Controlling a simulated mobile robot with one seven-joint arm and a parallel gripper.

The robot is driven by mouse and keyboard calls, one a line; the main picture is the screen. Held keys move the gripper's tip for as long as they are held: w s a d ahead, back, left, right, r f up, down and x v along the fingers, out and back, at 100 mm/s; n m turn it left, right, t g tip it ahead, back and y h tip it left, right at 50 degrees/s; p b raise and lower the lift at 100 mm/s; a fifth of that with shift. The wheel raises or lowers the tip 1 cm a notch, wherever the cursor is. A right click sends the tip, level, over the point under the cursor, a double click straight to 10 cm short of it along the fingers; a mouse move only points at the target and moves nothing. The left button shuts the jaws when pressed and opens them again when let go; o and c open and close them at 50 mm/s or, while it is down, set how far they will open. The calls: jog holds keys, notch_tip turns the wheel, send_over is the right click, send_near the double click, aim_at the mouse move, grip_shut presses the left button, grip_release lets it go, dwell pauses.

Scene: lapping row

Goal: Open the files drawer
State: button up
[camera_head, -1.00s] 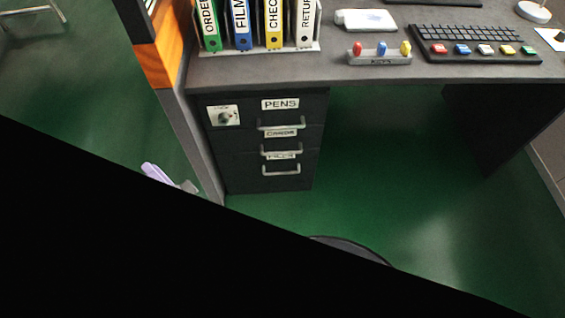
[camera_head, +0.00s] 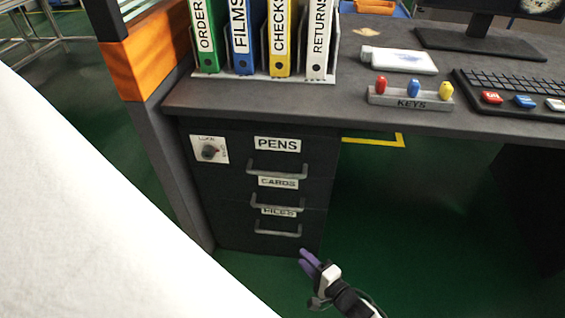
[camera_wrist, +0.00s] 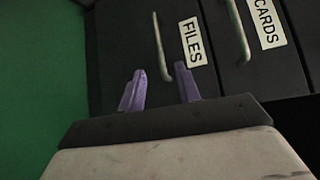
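The files drawer (camera_head: 262,238) is the lowest of three dark drawers under the desk, and its front looks flush with the others. Its grey bar handle (camera_head: 278,231) sits below a white FILES label. My gripper (camera_head: 309,262), with purple fingertips, is low at the right of this drawer in the head view. In the wrist view, the two fingers of my gripper (camera_wrist: 160,90) stand apart with nothing between them. The files handle (camera_wrist: 160,45) is ahead of them, running up the picture beside the FILES label (camera_wrist: 194,42). The fingers look short of the handle.
Green floor is open right of the drawers.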

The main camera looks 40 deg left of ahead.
jog(key=b+x, duration=0.3)
jog(key=x, duration=1)
jog(key=shift+w+a+f, duration=0.2)
jog(key=shift+a, duration=0.1)
grip_shut()
